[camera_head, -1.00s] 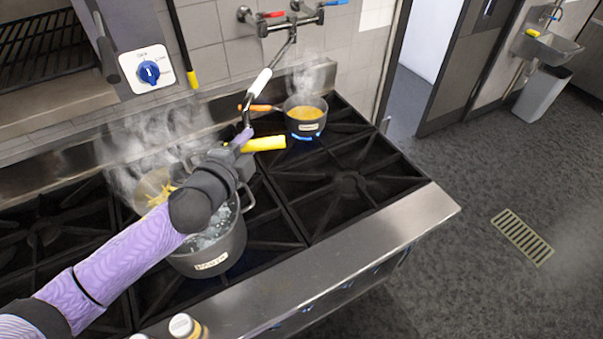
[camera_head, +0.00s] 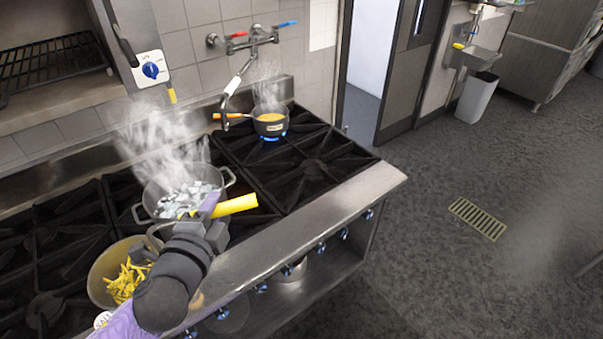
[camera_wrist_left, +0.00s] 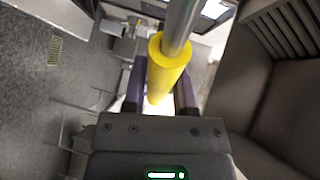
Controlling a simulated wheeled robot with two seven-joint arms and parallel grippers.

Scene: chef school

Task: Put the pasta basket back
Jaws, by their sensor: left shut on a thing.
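My left gripper (camera_head: 208,208) is shut on the yellow handle (camera_head: 238,204) of the pasta basket. The handle also shows between the fingers in the left wrist view (camera_wrist_left: 168,66). The basket (camera_head: 97,283), with yellow pasta in it, is at the lower left, nearer me than the large pot. My arm hides its right side. The large pot (camera_head: 152,192) stands on the stove with bubbling water and steam. The basket appears outside the pot; I cannot tell its height above the stove. My right gripper is not in view.
A small saucepan (camera_head: 270,124) with yellow contents stands on a lit burner at the back. A folding tap (camera_head: 238,80) reaches over the stove. The right-hand grates (camera_head: 312,170) are bare. A bottle cap (camera_head: 102,319) shows at the lower left.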

